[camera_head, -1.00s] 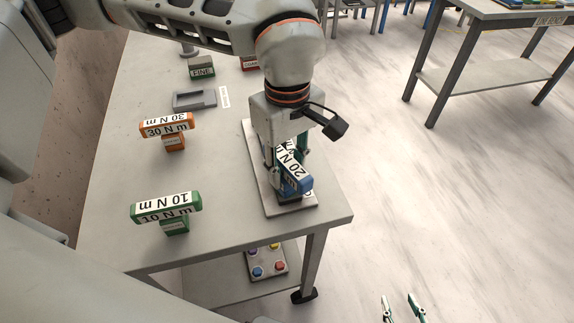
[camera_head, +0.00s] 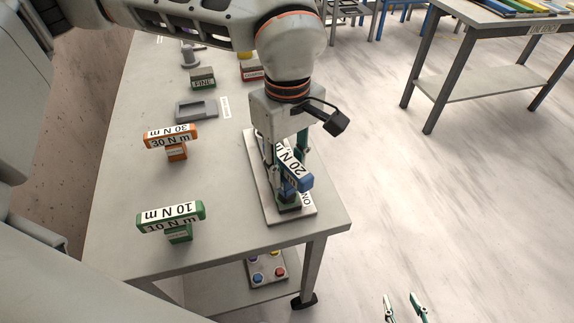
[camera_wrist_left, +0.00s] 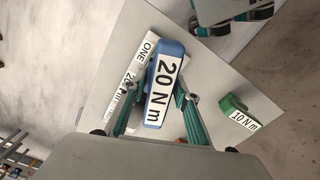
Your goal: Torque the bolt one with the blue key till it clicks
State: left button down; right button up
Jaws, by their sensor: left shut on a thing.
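The blue key (camera_head: 300,181), marked 20 N m, is held by my left gripper (camera_head: 287,170) above the plate (camera_head: 309,206) near the table's right edge. In the left wrist view the blue key (camera_wrist_left: 164,82) lies between the two fingers of my left gripper (camera_wrist_left: 155,108), which is shut on it. Part of a "ONE" label (camera_wrist_left: 147,46) shows beside the key; the bolt itself is hidden. My right gripper (camera_head: 404,308) shows two separated fingertips at the bottom edge, over the floor, open and empty.
A green 10 N m key (camera_head: 172,217) and an orange 30 N m key (camera_head: 171,141) stand to the left on the table. A grey tray (camera_head: 197,107) and a green block (camera_head: 202,78) lie farther back. A lower shelf holds a panel with coloured knobs (camera_head: 267,270).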

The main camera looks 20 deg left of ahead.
pick_arm(q)
jog(key=shift+r, duration=0.15)
jog(key=shift+r+p, duration=1.6)
jog(key=shift+r, duration=0.85)
